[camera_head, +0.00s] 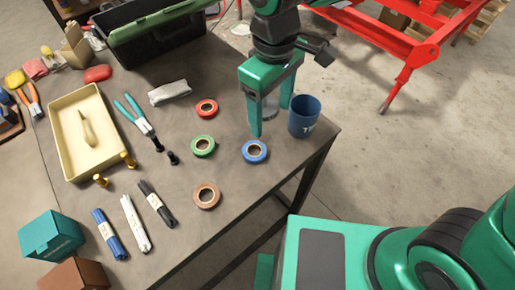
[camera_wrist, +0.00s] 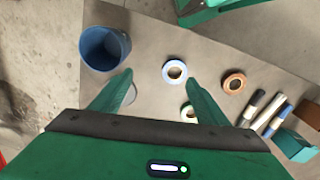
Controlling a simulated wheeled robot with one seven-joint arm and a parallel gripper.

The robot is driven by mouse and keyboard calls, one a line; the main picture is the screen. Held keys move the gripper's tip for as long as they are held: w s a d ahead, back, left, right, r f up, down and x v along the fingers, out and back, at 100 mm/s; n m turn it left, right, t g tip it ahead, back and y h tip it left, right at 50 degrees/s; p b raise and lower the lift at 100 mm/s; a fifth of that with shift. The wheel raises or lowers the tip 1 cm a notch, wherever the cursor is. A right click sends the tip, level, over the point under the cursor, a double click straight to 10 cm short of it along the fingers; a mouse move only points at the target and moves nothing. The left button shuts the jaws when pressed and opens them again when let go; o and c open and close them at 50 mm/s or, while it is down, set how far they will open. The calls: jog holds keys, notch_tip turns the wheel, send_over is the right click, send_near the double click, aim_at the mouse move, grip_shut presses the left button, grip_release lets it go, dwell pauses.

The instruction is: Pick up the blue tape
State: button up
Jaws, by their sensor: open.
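The blue tape (camera_head: 245,154) is a roll lying flat on the grey table near its right edge. In the wrist view the blue tape (camera_wrist: 175,63) looks pale blue, just beyond the fingertips and nearer the right finger. My gripper (camera_head: 272,117) points down over the table, open, behind and slightly right of the tape. In the wrist view my gripper (camera_wrist: 159,77) has its fingers wide apart, with no tape held between them. A pale, clear round object (camera_head: 270,107) shows behind and between the fingers, partly hidden; I cannot tell what it is.
A blue mug (camera_head: 304,118) stands close right of my gripper, near the table edge. Red (camera_head: 206,103), green (camera_head: 196,152) and brown (camera_head: 199,203) tape rolls lie to the left.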

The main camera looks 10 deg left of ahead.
jog(key=s+a+n, duration=0.1)
jog(key=s+a, duration=0.1)
jog(key=a, duration=0.1)
send_near(254, 154)
jog(key=shift+w+d+f, duration=0.1)
jog(key=shift+w+d, duration=0.05)
jog(key=shift+d, duration=0.15)
jog(key=shift+a+f, duration=0.15)
jog(key=shift+f, duration=2.95)
jog(key=shift+c, duration=0.6)
jog(key=c, duration=0.9)
